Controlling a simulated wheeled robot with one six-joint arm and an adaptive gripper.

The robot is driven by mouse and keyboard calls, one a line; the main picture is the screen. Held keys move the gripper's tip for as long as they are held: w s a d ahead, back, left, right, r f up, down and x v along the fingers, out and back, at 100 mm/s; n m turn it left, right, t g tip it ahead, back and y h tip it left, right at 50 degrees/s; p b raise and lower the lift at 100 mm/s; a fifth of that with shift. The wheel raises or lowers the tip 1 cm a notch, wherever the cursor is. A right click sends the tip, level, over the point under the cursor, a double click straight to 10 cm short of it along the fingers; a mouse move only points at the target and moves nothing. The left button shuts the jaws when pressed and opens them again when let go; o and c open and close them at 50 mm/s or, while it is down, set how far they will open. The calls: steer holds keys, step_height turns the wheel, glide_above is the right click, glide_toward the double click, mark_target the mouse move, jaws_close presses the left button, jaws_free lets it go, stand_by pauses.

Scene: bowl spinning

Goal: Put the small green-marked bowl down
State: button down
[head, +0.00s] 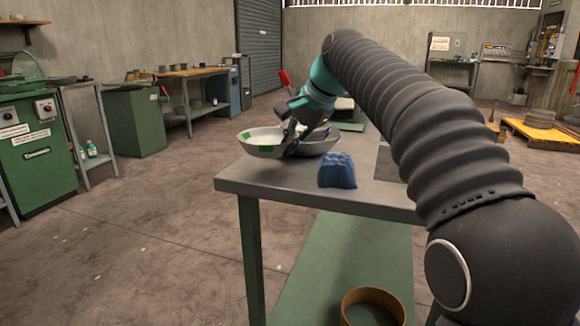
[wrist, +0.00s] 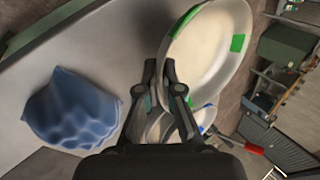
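The green-marked bowl (head: 262,146) is pale metal with green patches, at the back left of the table in the head view. It fills the upper middle of the wrist view (wrist: 207,55). My gripper (head: 291,142) is at the bowl's right side. In the wrist view its fingers (wrist: 161,72) are close together with the bowl's rim between them. The bowl looks slightly tilted; I cannot tell whether its underside touches the table. A second bowl (head: 322,147) with a blue mark is just behind my gripper, partly hidden; it also shows in the wrist view (wrist: 206,117).
The grey table (head: 275,185) carries a crumpled-looking blue object (head: 337,171) near its front, also in the wrist view (wrist: 72,110). A red handle (head: 285,79) stands behind my gripper. The tabletop left of the blue object is clear. A round brown container (head: 372,300) is on the lower shelf.

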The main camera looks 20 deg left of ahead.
steer(key=shift+f+b, duration=0.75)
steer(key=shift+f, duration=1.25)
steer(key=c, duration=1.3)
jaws_free()
steer(key=shift+f, duration=0.1)
steer(key=p+v, duration=0.3)
steer(key=v, duration=0.9)
